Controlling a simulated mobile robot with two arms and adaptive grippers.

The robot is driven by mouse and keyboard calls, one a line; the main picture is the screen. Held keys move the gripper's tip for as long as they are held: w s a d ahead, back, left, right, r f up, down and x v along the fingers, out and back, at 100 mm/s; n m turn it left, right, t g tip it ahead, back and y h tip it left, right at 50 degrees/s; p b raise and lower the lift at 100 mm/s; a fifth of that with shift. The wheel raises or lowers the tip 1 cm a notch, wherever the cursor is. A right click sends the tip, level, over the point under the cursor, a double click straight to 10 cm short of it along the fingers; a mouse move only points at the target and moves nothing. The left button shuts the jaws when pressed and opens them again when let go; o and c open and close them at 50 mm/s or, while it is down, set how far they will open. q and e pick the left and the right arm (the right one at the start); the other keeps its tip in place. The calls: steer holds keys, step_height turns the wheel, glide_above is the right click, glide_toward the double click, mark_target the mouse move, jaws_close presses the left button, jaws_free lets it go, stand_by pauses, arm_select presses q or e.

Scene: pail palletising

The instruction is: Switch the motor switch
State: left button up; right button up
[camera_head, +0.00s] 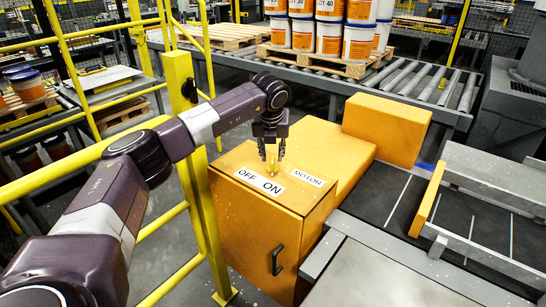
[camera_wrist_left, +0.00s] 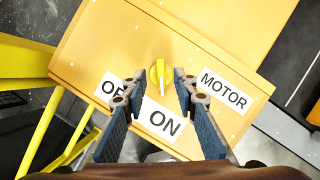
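The yellow motor switch (camera_wrist_left: 160,73) sits on top of the orange motor box (camera_head: 235,205). In the left wrist view its handle runs roughly up and down, with a pale end toward the ON label (camera_wrist_left: 162,121). The OFF label (camera_wrist_left: 108,88) is partly hidden by a finger, and the MOTOR label (camera_wrist_left: 225,89) is at the right. My left gripper (camera_head: 272,158) points down over the switch. In the left wrist view its open fingers (camera_wrist_left: 159,77) are on either side of the switch, with gaps showing. My right gripper is in neither view.
A yellow guard rail and post (camera_head: 195,170) stand left of the box, close to my left arm. A roller conveyor (camera_head: 400,80) with a pallet of pails (camera_head: 358,42) runs behind. A dark belt with metal side guards (camera_head: 480,215) lies at the right.

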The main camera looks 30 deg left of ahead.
mark_target(273, 160)
arm_select(q)
steer(key=shift+x, duration=1.55)
steer(key=shift+s, duration=0.1)
steer(key=shift+c, duration=0.7)
jaws_close()
